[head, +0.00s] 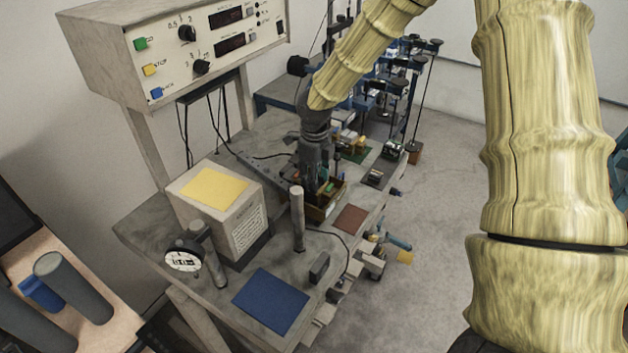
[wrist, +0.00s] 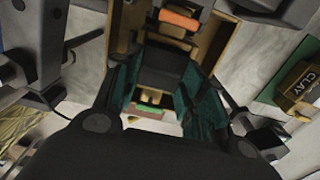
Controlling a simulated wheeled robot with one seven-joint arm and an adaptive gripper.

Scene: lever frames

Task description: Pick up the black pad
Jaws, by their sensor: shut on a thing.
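In the wrist view, a dark block, which looks like the black pad (wrist: 166,68), sits between the two teal-faced fingers of my gripper (wrist: 164,84). The fingers are closed against its sides. It is inside or just over a small wooden tray (wrist: 217,44); I cannot tell whether it is clear of the tray floor. In the head view, my gripper (head: 314,185) points down into the tray (head: 322,216) on the bench. There the pad is hidden by the gripper and the tray.
An orange piece (wrist: 180,18) lies in the tray beyond the pad. A box marked CLAY (wrist: 303,88) is at the right. A grey post (head: 297,220) stands close in front of the tray. A blue mat (head: 270,301) and a brown mat (head: 350,218) lie on the bench.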

